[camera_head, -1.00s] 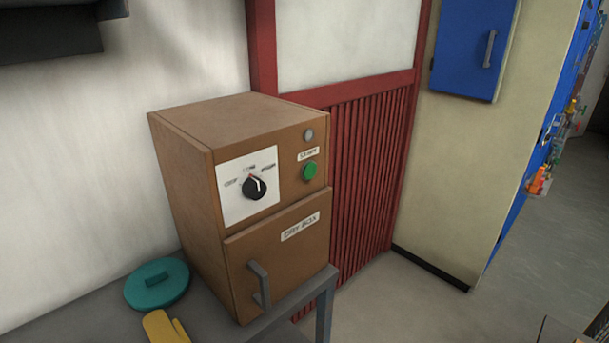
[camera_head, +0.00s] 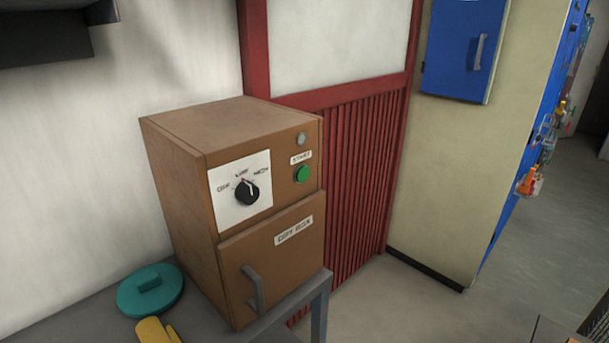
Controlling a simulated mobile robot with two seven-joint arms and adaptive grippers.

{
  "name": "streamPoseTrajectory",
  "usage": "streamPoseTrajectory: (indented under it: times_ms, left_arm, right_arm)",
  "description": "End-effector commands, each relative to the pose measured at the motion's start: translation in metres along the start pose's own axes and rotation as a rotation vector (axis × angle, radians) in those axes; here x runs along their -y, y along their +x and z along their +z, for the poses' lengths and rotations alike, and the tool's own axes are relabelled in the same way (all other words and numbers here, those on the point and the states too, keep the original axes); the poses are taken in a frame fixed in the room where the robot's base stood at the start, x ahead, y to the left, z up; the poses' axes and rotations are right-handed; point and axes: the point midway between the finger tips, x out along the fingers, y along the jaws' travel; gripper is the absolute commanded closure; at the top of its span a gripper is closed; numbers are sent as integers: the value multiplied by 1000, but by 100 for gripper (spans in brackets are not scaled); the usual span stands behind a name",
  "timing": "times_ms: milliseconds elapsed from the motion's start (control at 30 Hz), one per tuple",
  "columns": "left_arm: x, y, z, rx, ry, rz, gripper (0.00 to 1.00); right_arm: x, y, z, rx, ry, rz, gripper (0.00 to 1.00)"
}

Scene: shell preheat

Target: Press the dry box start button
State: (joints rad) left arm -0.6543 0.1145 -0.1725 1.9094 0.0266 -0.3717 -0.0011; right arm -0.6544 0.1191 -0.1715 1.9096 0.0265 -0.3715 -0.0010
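The brown dry box (camera_head: 175,200) stands on a grey table in the head view, left of centre. Its green start button (camera_head: 303,174) is at the upper right of the front, under a small label. A grey, unlit-looking lamp (camera_head: 301,139) sits above the button. The box door (camera_head: 265,255) with a grey handle is shut. Neither of my grippers is in view.
A teal round lid (camera_head: 150,290) and a yellow item (camera_head: 157,330), partly cut off, lie on the grey table (camera_head: 75,318) left of the box. A red slatted panel (camera_head: 350,190) stands behind. A blue cabinet (camera_head: 463,45) hangs at right. Floor (camera_head: 420,305) right of the table looks clear.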

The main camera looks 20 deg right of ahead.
Motion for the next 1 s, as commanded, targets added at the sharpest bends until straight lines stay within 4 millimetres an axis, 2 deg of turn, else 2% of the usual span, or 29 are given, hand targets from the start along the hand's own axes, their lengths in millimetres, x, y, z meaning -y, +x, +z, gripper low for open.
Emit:
streamPoseTrajectory:
  times_ms: [1000]
  left_arm:
    - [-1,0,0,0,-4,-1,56]
  right_arm:
    - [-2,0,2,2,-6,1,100]
